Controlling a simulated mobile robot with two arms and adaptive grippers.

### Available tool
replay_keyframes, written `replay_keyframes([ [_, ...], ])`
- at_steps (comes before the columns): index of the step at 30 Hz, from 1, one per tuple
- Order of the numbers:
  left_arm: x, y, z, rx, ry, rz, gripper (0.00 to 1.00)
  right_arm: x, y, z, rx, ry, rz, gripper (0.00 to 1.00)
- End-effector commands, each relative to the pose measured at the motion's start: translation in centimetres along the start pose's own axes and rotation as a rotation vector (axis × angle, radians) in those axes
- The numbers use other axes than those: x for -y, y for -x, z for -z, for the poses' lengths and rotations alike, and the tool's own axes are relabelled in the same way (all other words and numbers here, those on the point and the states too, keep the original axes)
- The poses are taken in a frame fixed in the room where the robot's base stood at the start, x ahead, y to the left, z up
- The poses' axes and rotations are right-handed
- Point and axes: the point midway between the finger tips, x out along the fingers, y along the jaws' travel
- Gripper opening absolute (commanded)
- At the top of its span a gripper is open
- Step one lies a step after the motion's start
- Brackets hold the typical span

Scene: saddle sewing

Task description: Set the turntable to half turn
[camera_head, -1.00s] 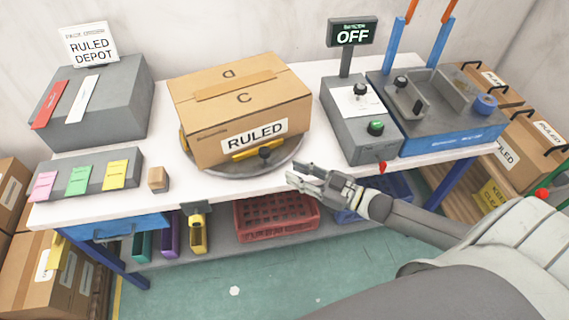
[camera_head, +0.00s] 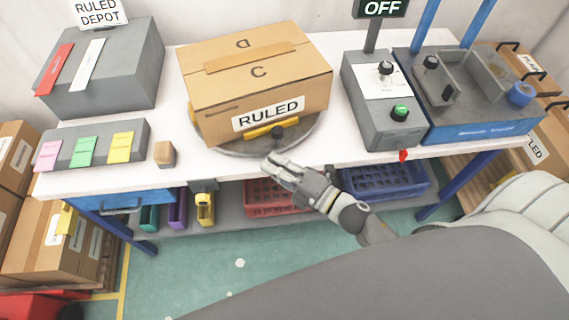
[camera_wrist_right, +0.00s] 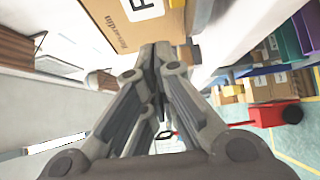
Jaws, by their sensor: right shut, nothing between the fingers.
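The round grey turntable (camera_head: 232,149) sits on the white table with a cardboard box (camera_head: 258,85) on it. The box has a RULED label on its front and the letters C and D on top. My left gripper is not in view.
A grey control box (camera_head: 378,120) with knobs stands right of the turntable, its sign reading OFF. A blue fixture (camera_head: 480,125) is further right. A small wooden block (camera_head: 164,154) and a card holder (camera_head: 60,150) are left. Crates sit below.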

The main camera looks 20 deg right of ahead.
Motion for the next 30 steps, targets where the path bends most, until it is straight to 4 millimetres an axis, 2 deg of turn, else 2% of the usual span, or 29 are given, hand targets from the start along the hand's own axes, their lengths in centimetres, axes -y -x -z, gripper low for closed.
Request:
replay_keyframes([
  [3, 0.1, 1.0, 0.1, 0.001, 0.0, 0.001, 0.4, -0.5, -2.6, -0.1, 0.0, -0.001, -0.004, 0.0],
  [8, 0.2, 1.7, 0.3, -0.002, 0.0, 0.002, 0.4, -0.4, -5.7, 0.0, 0.0, -0.002, -0.003, 0.0],
  [12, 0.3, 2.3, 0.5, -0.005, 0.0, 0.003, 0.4, -0.2, -4.7, -2.1, 0.001, -0.002, 0.002, 0.0],
  [16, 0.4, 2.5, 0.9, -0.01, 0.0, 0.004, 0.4, -0.1, -4.3, -3.3, -0.001, -0.002, 0.001, 0.0],
  [30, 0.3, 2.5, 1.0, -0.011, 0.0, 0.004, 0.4, 0.0, -4.1, -3.8, -0.002, -0.003, 0.0, 0.0],
])
